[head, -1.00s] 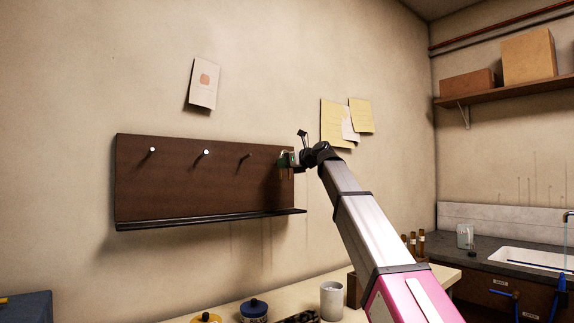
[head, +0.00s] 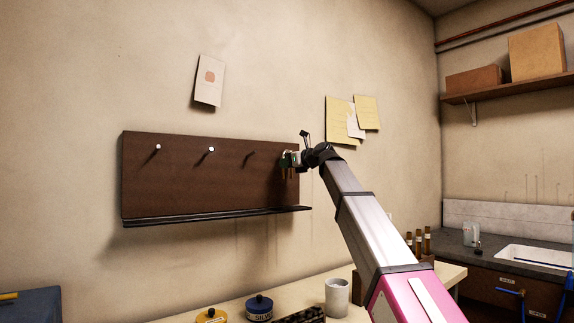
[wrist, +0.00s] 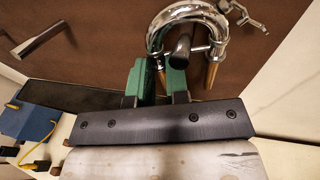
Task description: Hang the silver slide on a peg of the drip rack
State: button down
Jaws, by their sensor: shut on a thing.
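The drip rack (head: 190,190) is a dark brown board on the wall with a row of pegs and a black ledge. My gripper (head: 288,160) is at its right end. In the wrist view, my gripper (wrist: 156,82) has its green fingers shut on one leg of the silver slide (wrist: 168,20). The slide is a shiny U-shaped tube with brass-coloured legs, its bow at the top and its legs down. A dark peg (wrist: 182,42) shows inside the bow. How far the peg reaches through is unclear. In the head view my gripper largely hides the slide.
The other pegs in view, such as the middle peg (head: 211,150), look bare. A workbench (head: 350,310) below holds a grey mug (head: 337,298) and blue and yellow tins. A blue case (head: 30,305) stands at the lower left. Paper notes hang on the wall above my gripper.

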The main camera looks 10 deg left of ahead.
jog(key=shift+f, duration=0.2)
jog(key=c, duration=1)
grip_release()
jog(key=shift+c, duration=0.2)
jog(key=v, duration=1)
jog(key=shift+s+d+r, duration=0.2)
jog(key=shift+d, duration=0.15)
